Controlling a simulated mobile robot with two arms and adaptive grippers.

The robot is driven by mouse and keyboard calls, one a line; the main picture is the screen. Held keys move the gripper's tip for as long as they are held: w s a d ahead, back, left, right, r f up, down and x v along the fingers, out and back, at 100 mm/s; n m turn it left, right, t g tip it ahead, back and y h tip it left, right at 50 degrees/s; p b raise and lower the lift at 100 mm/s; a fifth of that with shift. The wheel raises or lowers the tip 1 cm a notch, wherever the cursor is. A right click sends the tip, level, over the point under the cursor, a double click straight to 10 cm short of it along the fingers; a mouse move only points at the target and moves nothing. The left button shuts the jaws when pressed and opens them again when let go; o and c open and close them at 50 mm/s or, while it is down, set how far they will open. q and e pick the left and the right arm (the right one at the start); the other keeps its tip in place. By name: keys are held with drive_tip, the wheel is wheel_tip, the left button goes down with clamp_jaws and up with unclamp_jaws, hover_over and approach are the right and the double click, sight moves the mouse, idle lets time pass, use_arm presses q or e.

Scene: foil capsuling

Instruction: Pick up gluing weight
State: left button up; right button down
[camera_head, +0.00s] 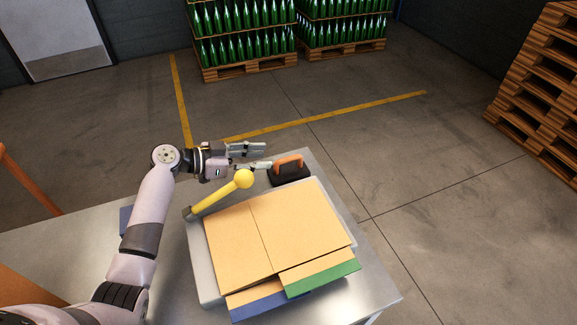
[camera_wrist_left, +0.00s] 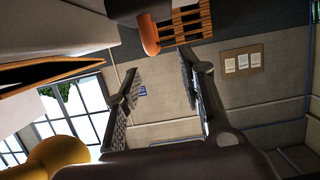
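The gluing weight, a black block (camera_head: 291,176) with an orange handle, stands on the metal table near its far right corner. In the left wrist view its orange handle (camera_wrist_left: 150,36) shows at the top, beyond the fingers. My left gripper (camera_head: 267,157) is open and empty, its two fingers pointing right. Its fingertips are just left of the weight, and the lower one looks close to the handle. Whether it touches cannot be told. The spread fingers also show in the left wrist view (camera_wrist_left: 160,78). My right gripper is out of view.
A yellow lever with a ball end (camera_head: 243,179) rises just below my left gripper. A grey board (camera_head: 201,262) holds cardboard sheets (camera_head: 300,225), with blue and green pieces at the front. The metal table's (camera_head: 372,290) right strip is bare.

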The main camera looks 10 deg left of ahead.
sight(281, 160)
use_arm(q)
drive_tip(key=shift+w+d+f, duration=0.15)
drive_tip(key=shift+w+d, duration=0.2)
drive_tip(key=shift+d, duration=0.2)
drive_tip(key=shift+w+d+p, duration=0.1)
drive_tip(key=shift+d+p, duration=0.2)
drive_tip(key=shift+p, duration=0.1)
drive_tip(key=p+x, duration=0.2)
drive_tip(key=x, duration=0.1)
drive_tip(key=shift+d+f, duration=0.25)
drive_tip(key=shift+d, duration=0.1)
drive_tip(key=shift+w+d+f, duration=0.15)
drive_tip(key=shift+d+f, duration=0.2)
drive_tip(key=shift+d, duration=0.05)
drive_tip(key=shift+a, duration=0.1)
drive_tip(key=shift+c, duration=0.5)
clamp_jaws()
